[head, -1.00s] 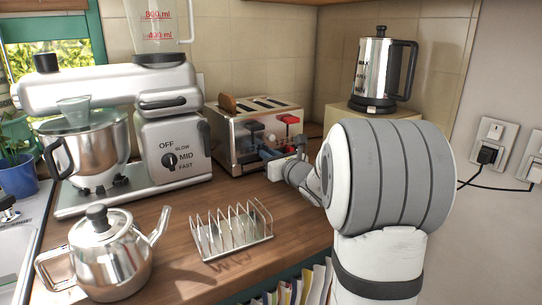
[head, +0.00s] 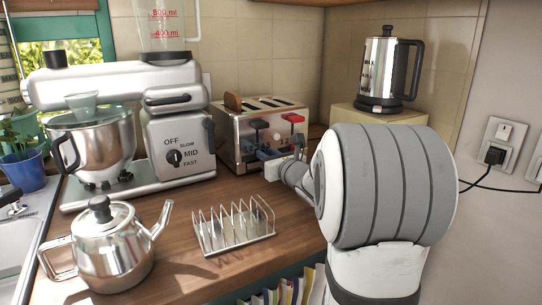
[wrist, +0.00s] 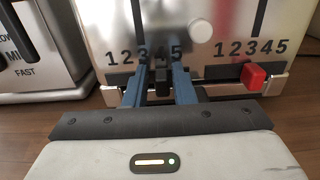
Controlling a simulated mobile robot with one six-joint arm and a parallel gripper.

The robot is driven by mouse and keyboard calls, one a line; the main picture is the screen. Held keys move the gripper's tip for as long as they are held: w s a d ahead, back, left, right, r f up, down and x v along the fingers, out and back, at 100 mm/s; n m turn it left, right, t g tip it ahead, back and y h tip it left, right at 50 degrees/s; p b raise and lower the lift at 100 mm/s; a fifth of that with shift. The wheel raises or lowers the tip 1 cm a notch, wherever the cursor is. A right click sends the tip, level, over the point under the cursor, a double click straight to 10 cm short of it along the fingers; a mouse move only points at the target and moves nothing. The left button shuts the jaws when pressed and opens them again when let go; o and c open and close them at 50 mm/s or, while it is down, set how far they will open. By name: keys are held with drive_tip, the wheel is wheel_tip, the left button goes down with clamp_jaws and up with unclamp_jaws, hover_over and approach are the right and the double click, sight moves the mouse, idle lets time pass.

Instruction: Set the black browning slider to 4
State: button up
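The silver toaster (head: 232,140) stands at the back of the counter; its front fills the upper wrist view (wrist: 200,50). The black browning slider (wrist: 162,86) is under the left 1-to-5 scale, roughly below the 4; the fingers partly cover the 3 and 5. My gripper (wrist: 160,88) has one blue finger on each side of the slider. A narrow gap shows at the left finger; the right finger is very close, and contact is unclear. The red slider (wrist: 253,76) sits near 3 on the right scale. In the head view my gripper (head: 268,153) is at the toaster front.
A stand mixer (head: 178,150) is close on the toaster's left. A toast rack (head: 235,235) and a steel teapot (head: 110,245) stand in front. A kettle (head: 385,70) stands on a box at the back right. Bare counter lies between rack and toaster.

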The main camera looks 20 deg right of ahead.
drive_tip(key=shift+o, duration=1.2)
drive_tip(key=shift+d, duration=0.1)
drive_tip(key=shift+s, duration=0.15)
drive_tip(key=s, duration=0.5)
drive_tip(key=s+d, duration=0.1)
drive_tip(key=s, duration=0.1)
drive_tip(key=shift+s, duration=0.3)
drive_tip(key=shift+r, duration=0.1)
